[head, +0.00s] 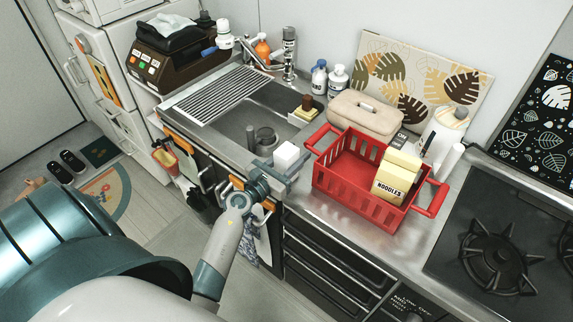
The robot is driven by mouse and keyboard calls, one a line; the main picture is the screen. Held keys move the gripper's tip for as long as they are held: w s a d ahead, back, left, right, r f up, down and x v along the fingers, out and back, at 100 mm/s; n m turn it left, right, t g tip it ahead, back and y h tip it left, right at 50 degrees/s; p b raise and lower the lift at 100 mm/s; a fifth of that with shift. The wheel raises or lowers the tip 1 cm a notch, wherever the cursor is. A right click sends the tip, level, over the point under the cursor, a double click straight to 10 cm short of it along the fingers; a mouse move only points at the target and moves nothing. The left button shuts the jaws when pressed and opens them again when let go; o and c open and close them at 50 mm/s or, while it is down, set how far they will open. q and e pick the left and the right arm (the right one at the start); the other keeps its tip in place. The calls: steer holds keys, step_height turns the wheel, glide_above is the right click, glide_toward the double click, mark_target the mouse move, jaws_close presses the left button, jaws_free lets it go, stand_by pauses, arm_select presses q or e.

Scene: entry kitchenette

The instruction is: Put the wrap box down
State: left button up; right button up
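A small white box (287,155), which looks like the wrap box, shows at my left gripper (284,170). The gripper is at the counter's front edge, between the sink and the red basket. Its fingers appear closed around the lower part of the box, and the box's top stands above them. The fingers hide the box's lower part, so I cannot tell whether it touches the counter. My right gripper is not in view.
The sink (232,122) lies to the left, holding dark cups. A gas hob (490,240) is at the right. Bare counter (352,221) shows in front of the basket.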

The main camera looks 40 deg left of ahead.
arm_select(q)
steer(key=shift+c, duration=0.5)
steer(key=shift+r, duration=0.1)
steer(key=s+a+b, duration=0.1)
steer(key=s+b, duration=0.4)
steer(key=s, duration=1.3)
steer(key=shift+a+b, duration=0.2)
steer(key=shift+b, duration=0.15)
steer(key=shift+w+r, duration=0.1)
steer(key=w+d+r+m+g+h, duration=0.1)
steer(key=w+d+r+m+h, duration=0.1)
steer(key=d+r, duration=0.3)
steer(key=w+d+r+m+g+h, duration=0.1)
steer(key=w+d+r+m+h, duration=0.2)
steer(key=d, duration=0.9)
step_height(320, 180, up, 2)
steer(key=w+h, duration=0.1)
steer(key=h, duration=0.1)
steer(key=shift+w+h, duration=0.3)
